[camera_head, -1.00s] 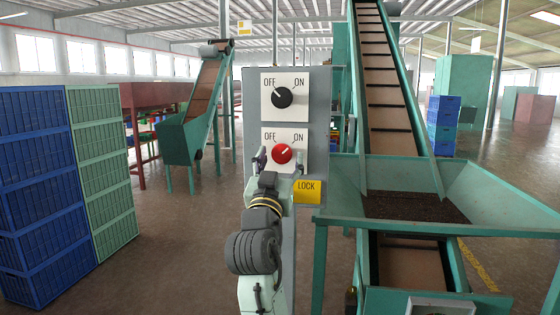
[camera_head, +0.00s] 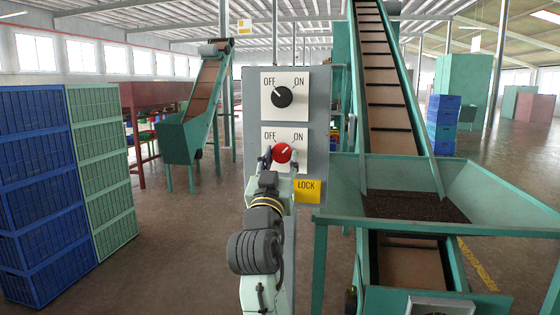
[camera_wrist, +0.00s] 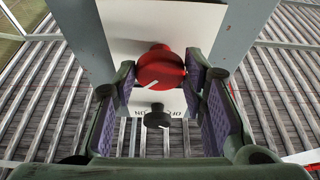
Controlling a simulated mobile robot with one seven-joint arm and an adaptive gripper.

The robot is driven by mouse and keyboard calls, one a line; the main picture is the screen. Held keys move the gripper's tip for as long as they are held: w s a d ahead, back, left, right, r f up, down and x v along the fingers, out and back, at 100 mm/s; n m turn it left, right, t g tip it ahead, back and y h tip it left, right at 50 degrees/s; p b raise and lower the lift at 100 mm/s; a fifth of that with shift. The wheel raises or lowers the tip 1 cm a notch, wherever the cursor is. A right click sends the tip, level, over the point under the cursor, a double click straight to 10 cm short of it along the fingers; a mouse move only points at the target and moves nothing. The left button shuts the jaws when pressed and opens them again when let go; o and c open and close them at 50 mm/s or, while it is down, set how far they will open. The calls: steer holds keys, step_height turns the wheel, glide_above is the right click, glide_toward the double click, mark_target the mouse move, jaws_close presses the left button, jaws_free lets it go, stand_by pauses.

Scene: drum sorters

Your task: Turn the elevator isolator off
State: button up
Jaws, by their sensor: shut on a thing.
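A red rotary knob (camera_head: 282,152) sits on the lower white OFF/ON plate of a grey panel (camera_head: 319,120). Its white mark points up and right, toward ON. My gripper (camera_head: 279,159) reaches up from below with one finger on each side of this knob. In the wrist view, the red knob (camera_wrist: 161,68) sits between my gripper's fingertips (camera_wrist: 162,75), shut on its sides. A black knob (camera_head: 282,97) is on the upper plate, its mark toward OFF. It also shows in the wrist view (camera_wrist: 157,117), beyond the red knob.
A yellow LOCK tag (camera_head: 307,191) hangs right beside my wrist. A green hopper (camera_head: 345,190) and inclined conveyor (camera_head: 383,90) stand to the right. Blue crates (camera_head: 35,180) and green crates (camera_head: 103,170) are stacked at left. Open floor lies between crates and panel.

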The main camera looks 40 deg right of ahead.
steer(key=n+y, duration=0.1)
steer(key=n, duration=0.1)
steer(key=n+t+y, duration=0.1)
steer(key=n, duration=0.2)
steer(key=n+t+y+p, duration=0.1)
steer(key=n, duration=0.1)
steer(key=shift+s+d+r+n, duration=0.15)
steer(key=shift+s+d+n, duration=0.05)
steer(key=shift+s+n, duration=0.1)
steer(key=n+y, duration=0.1)
steer(key=n, duration=0.1)
steer(key=n+t+y, duration=0.1)
steer(key=n, duration=0.1)
steer(key=shift+r+n+y, duration=0.1)
steer(key=shift+n+y, duration=0.2)
steer(key=shift+n, duration=0.1)
steer(key=n+y, duration=0.1)
steer(key=n, duration=0.1)
steer(key=n+y, duration=0.1)
steer(key=n, duration=0.2)
steer(key=shift+s+d+r, duration=0.1)
steer(key=shift+r, duration=0.1)
steer(key=shift+r+n+g+y+p, duration=0.15)
steer(key=shift+n+g+y+p, duration=0.35)
steer(key=shift+n, duration=1.7)
steer(key=shift+g, duration=0.3)
steer(key=o, duration=1.2)
steer(key=shift+c, duration=0.2)
